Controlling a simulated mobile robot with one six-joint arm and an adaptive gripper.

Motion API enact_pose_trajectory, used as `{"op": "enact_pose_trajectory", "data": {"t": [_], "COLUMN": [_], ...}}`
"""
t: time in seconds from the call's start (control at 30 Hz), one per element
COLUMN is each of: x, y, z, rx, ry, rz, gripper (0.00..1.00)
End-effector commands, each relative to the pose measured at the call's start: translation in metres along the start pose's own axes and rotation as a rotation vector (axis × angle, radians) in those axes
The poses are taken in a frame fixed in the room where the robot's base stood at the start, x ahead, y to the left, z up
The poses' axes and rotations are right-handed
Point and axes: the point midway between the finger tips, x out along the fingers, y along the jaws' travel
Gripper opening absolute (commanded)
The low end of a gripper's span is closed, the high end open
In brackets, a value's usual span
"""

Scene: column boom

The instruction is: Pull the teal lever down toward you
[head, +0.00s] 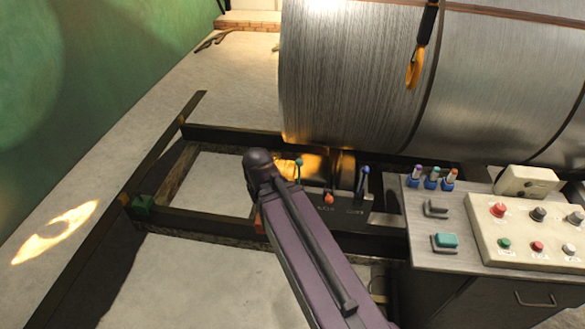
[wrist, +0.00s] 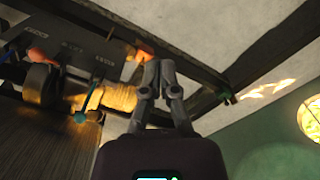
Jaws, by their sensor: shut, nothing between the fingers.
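The teal lever (head: 299,166) stands upright on a dark control box, just right of the dark end of my arm in the head view. Its round knob is on top. In the wrist view the teal lever (wrist: 86,108) is left of my gripper, with a clear gap between them. My gripper (wrist: 158,64) is shut and empty, its fingertips close together near the dark frame. In the head view my arm hides the gripper.
A blue lever (head: 364,178) and an orange-red knob (head: 328,198) are on the same box. A large metal coil (head: 360,70) lies behind. A hook (head: 415,68) hangs above. A control desk (head: 450,262) with buttons stands right. Dark beams (head: 200,218) frame the floor.

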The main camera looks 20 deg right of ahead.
Motion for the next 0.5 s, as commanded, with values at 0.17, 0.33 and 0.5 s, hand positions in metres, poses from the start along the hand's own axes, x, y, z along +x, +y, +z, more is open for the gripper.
{"op": "enact_pose_trajectory", "data": {"t": [0.17, 0.33, 0.5], "x": [0.008, 0.027, 0.053], "y": [0.011, 0.032, 0.051], "z": [-0.006, -0.022, -0.047], "rx": [0.006, -0.005, -0.009], "ry": [-0.002, -0.008, -0.017], "rz": [0.020, 0.093, 0.218], "gripper": [0.00, 0.00, 0.00]}}
